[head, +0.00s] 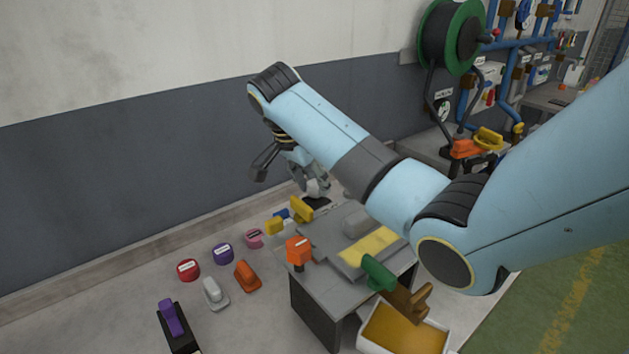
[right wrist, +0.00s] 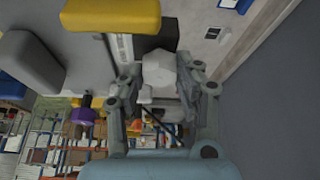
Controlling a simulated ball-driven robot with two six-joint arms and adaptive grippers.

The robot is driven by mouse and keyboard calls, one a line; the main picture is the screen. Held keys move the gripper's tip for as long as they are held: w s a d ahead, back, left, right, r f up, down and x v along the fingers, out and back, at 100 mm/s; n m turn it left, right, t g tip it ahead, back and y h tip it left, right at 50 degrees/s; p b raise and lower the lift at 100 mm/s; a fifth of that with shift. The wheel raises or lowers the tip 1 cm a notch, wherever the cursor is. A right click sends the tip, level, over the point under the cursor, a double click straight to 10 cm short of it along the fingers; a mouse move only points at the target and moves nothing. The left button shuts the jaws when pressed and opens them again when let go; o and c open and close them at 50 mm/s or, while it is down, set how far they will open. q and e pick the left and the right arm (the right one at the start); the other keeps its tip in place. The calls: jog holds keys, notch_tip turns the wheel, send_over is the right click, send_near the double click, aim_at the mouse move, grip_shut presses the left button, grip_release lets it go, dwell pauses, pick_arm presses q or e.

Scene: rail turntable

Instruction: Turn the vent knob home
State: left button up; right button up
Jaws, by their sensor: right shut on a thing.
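My right gripper (head: 312,182) reaches down at the far end of the grey bench, near the wall. It is shut on a pale grey knob (head: 318,187), which I take to be the vent knob. In the right wrist view the knob (right wrist: 158,72) sits between the two fingers of the gripper (right wrist: 163,88), above a dark base (right wrist: 155,36). The fingers hide parts of the knob's sides, and I cannot read its turn angle. My left gripper is not in view.
A yellow handle (head: 301,209) stands close by the gripper. An orange block (head: 298,250), a green handle (head: 378,272) and a brown handle (head: 408,300) stand around the bench (head: 314,302). Red (head: 188,269), purple (head: 223,252) and pink (head: 254,238) round pieces are at left.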

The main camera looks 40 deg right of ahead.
jog(key=shift+m, duration=0.4)
jog(key=o, duration=1.1)
jog(key=shift+o, duration=0.2)
jog(key=v, duration=0.6)
jog(key=a, duration=1.1)
jog(key=shift+w+a+f, duration=0.4)
jog(key=shift+w+f, duration=0.05)
jog(key=shift+f, duration=0.1)
